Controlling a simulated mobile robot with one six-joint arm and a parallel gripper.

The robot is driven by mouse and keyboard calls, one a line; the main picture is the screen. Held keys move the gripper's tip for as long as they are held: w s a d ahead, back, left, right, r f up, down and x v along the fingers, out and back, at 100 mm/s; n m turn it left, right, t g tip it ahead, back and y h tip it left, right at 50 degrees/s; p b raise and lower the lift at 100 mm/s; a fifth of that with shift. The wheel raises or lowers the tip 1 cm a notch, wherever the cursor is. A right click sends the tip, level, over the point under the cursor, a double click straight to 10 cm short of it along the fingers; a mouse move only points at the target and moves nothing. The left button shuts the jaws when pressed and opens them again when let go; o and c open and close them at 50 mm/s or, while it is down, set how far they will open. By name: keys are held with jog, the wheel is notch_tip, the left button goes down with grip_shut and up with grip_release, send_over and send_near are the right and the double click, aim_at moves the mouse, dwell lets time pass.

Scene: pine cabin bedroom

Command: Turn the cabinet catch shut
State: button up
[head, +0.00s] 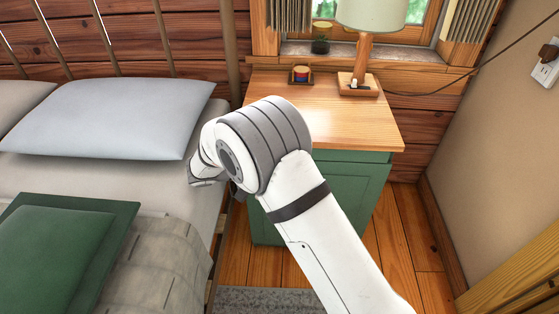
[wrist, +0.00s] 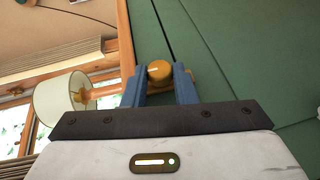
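The green cabinet (head: 350,197) with a pine top stands beside the bed. In the wrist view its green front (wrist: 240,60) fills the right side, with dark seams. The catch's round brass-coloured knob (wrist: 159,71) has a pale mark on its face; a brass piece shows beside the right finger. My gripper (wrist: 160,80) has its two blue fingers apart, one on each side of the knob. The knob about fills the gap, but I cannot tell whether the fingers press on it. In the head view my arm hides the catch and the fingers.
The bed with a pale pillow (head: 110,118) lies to the left. A wall with an outlet (head: 546,76) is on the right. Bare floor (head: 395,235) shows right of the cabinet.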

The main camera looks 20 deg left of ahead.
jog(key=o, duration=0.5)
jog(key=shift+c, duration=0.2)
jog(key=p+v, duration=0.2)
jog(key=v, duration=0.5)
jog(key=shift+s+a, duration=0.3)
jog(key=d+r+m+g+y+p, duration=0.3)
jog(key=d+r+g+p, duration=0.5)
jog(key=d+r+p, duration=1.05)
jog(key=s+d+r+m+y+p, duration=0.1)
jog(key=s+d+r+y+p, duration=0.4)
jog(key=d+r, duration=0.5)
jog(key=s+d+r+m+t+y+p, duration=0.1)
jog(key=s+d+r+y+p, duration=0.4)
jog(key=s+d+r, duration=0.5)
notch_tip(320, 180, up, 3)
jog(key=m+p, duration=0.1)
jog(key=p, duration=0.1)
jog(key=shift+r+p, duration=0.2)
jog(key=shift+p, duration=0.1)
